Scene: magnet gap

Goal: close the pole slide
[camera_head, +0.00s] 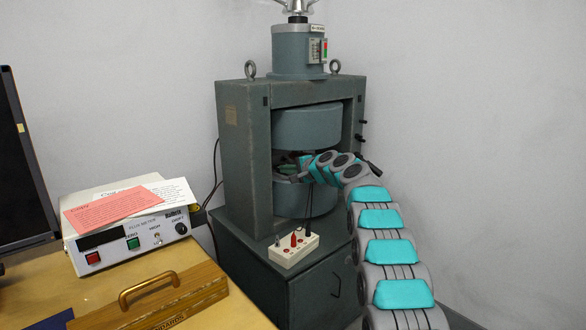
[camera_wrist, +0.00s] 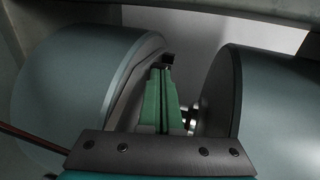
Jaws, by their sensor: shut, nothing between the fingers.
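The magnet's upper pole (camera_head: 307,128) and lower pole (camera_head: 290,200) sit in a grey-green frame (camera_head: 240,150) with a gap between them. My arm reaches into this gap from the right. In the wrist view the poles show as big cylinders at left (camera_wrist: 75,90) and right (camera_wrist: 265,95). My gripper (camera_wrist: 166,68) is shut between them, its green fingers together and holding nothing. A small shiny metal part (camera_wrist: 190,115) shows just right of the fingers, partly hidden. I cannot make out the pole slide clearly; my fingers and arm cover part of the gap.
A white terminal box with red and black plugs (camera_head: 293,248) stands on the cabinet (camera_head: 310,285) below the magnet. On the desk at left are a meter box (camera_head: 130,245) with papers on it and a wooden box (camera_head: 160,300) with a brass handle. Cables hang beside the frame.

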